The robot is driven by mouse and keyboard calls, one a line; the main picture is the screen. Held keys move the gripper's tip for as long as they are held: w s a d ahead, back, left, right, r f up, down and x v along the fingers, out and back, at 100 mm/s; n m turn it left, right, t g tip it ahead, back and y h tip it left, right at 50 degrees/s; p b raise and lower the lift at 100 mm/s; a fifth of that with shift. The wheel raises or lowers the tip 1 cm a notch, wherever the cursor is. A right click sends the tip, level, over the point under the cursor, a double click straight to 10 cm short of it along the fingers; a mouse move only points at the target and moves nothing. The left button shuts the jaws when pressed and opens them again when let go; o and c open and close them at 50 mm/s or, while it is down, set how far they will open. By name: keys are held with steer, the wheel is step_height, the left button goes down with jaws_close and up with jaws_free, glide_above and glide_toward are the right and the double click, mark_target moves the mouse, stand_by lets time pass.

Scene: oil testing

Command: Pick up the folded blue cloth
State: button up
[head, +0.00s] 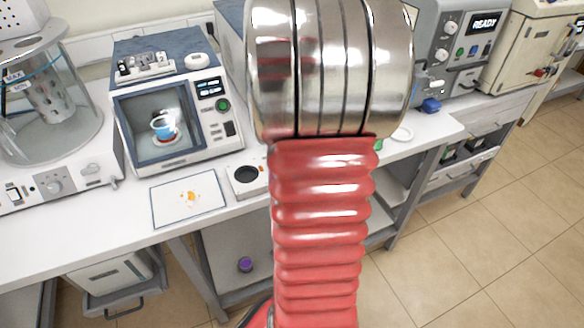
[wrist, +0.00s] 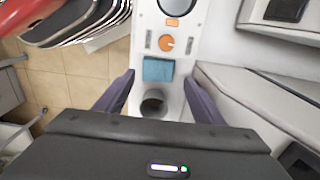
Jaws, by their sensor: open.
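The folded blue cloth (wrist: 158,70) shows in the wrist view as a small, flat, teal-blue square on a white surface. It lies between an orange dial and a dark round cup. My gripper (wrist: 159,78) is open, with its two dark fingers to the left and right of the cloth in the picture. Nothing is between the fingers that I can see gripped, and the height above the cloth is unclear. In the head view my arm covers the middle of the bench and the gripper is hidden. A small blue item (head: 431,105) there may be the cloth; I cannot tell.
The dark round cup (wrist: 153,103) stands close to the cloth, and the orange dial (wrist: 166,44) is on its other side. In the head view, a windowed machine (head: 219,133) and a white mat (head: 170,211) are on the bench left of my arm.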

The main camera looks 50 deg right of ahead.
steer(key=shift+f, duration=0.8)
steer(key=shift+f, duration=2.8)
steer(key=c, duration=0.8)
steer(key=shift+r, duration=0.15)
step_height(320, 180, up, 18)
steer(key=shift+f, duration=0.1)
